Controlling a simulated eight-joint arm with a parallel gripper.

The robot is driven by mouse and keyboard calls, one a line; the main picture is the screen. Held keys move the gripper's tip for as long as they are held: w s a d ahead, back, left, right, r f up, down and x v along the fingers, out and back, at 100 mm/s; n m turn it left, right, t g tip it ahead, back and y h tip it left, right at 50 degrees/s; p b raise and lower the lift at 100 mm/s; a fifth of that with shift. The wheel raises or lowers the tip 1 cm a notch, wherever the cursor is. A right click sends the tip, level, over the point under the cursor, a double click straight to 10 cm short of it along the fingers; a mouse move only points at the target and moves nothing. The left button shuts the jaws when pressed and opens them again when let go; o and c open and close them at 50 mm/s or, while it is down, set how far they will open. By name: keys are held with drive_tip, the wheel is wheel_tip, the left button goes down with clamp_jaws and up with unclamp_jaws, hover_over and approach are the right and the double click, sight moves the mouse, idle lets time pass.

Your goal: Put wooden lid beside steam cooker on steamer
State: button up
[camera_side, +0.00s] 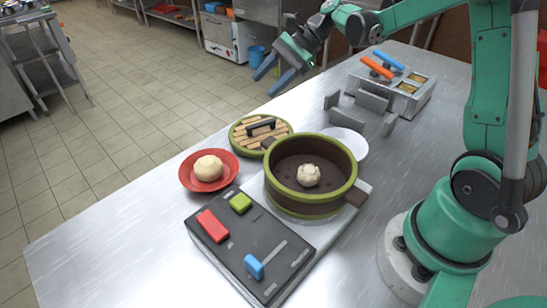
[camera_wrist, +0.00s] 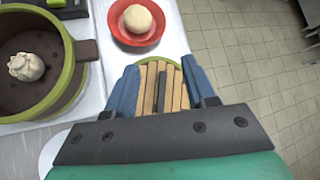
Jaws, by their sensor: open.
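The wooden lid (camera_side: 262,131) is round with light slats, a green rim and a dark bar handle. It lies on the steel table, just behind and left of the steamer (camera_side: 312,192), a dark brown pot with green rims. The steamer is uncovered, with a pale bun (camera_side: 308,175) inside. In the wrist view the lid (camera_wrist: 178,91) shows between the blue fingers, partly hidden by the gripper body. My gripper (camera_side: 275,78) is open and empty, above and beyond the lid and apart from it; it also shows in the wrist view (camera_wrist: 160,80).
A red bowl (camera_side: 186,180) with a dough ball (camera_side: 209,167) stands left of the lid. A dark control panel (camera_side: 228,262) with coloured switches lies in front. A white plate (camera_side: 350,140), grey metal holders (camera_side: 362,107) and a tray unit with orange and blue handles (camera_side: 405,100) stand behind.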

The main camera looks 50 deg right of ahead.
drive_tip(key=s+a+n+t+h, duration=0.2)
drive_tip(key=s+a+n+h, duration=0.3)
drive_tip(key=s+n+h, duration=0.4)
drive_tip(key=s+n, duration=0.2)
drive_tip(key=n, duration=0.5)
drive_tip(key=shift+r+n+t, duration=0.15)
drive_tip(key=shift+n+t, duration=0.25)
drive_tip(key=shift+o, duration=0.5)
drive_tip(key=shift+s+d+n, duration=0.1)
drive_tip(key=shift+s+n, duration=0.15)
drive_tip(key=shift+n, duration=0.15)
